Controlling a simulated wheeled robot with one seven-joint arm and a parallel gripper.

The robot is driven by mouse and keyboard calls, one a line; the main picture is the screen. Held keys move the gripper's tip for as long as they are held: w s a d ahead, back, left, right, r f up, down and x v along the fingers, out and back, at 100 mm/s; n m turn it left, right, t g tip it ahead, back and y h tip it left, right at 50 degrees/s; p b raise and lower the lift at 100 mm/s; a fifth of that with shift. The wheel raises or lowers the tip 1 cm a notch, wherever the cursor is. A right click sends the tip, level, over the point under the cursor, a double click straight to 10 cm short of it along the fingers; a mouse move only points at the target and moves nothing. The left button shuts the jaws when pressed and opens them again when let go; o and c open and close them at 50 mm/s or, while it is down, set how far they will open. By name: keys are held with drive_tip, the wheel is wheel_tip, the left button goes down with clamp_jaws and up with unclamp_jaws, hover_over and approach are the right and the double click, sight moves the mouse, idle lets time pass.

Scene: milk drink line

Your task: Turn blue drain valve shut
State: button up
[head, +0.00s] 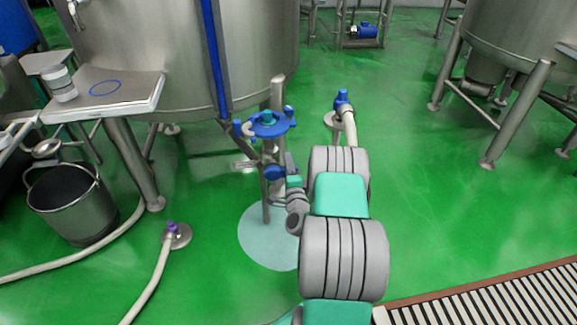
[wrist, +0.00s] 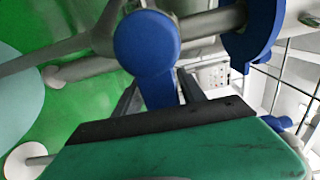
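The blue drain valve (head: 275,172) is on a metal pipe below the large steel tank. In the wrist view its round blue hub (wrist: 147,40) is close in front of me, and a blue lever (wrist: 158,88) runs down from it. My gripper (wrist: 160,85) has one dark finger on each side of this lever. Whether both fingers press on the lever cannot be told. In the head view my gripper (head: 291,170) is at the valve's right side, and my wrist hides part of the pipe.
A blue handwheel (head: 268,125) is just above the valve. A steel bucket (head: 72,205) and a hose end with a purple fitting (head: 172,230) are at left. A slatted floor drain (head: 500,298) is at lower right. Green floor is clear at right.

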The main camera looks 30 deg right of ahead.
drive_tip(key=shift+o, duration=0.7)
drive_tip(key=b+v, duration=0.1)
drive_tip(key=v, duration=0.6)
drive_tip(key=shift+s+a, duration=0.2)
drive_tip(key=shift+s, duration=0.15)
drive_tip(key=shift+s, duration=0.1)
